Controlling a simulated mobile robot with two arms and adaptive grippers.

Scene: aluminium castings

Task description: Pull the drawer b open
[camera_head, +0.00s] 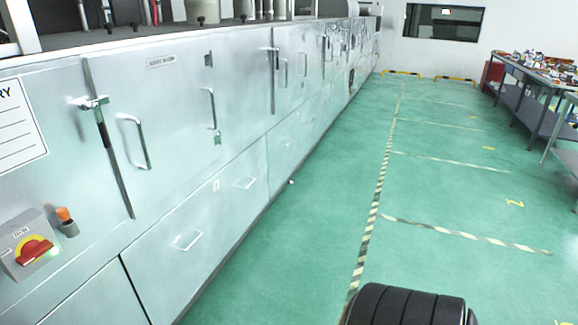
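A long pale metal cabinet runs along the left and back into the distance. I cannot tell for sure which panel is drawer b. Neither of my grippers is in view, and nothing touches the handles.
Upper doors carry vertical handles (136,141) and a latch (90,103). A red rotary switch (34,252) and an orange button (64,215) stick out at the near left. The green floor (310,190) beside the cabinet is clear. A cluttered workbench (535,85) stands far right.

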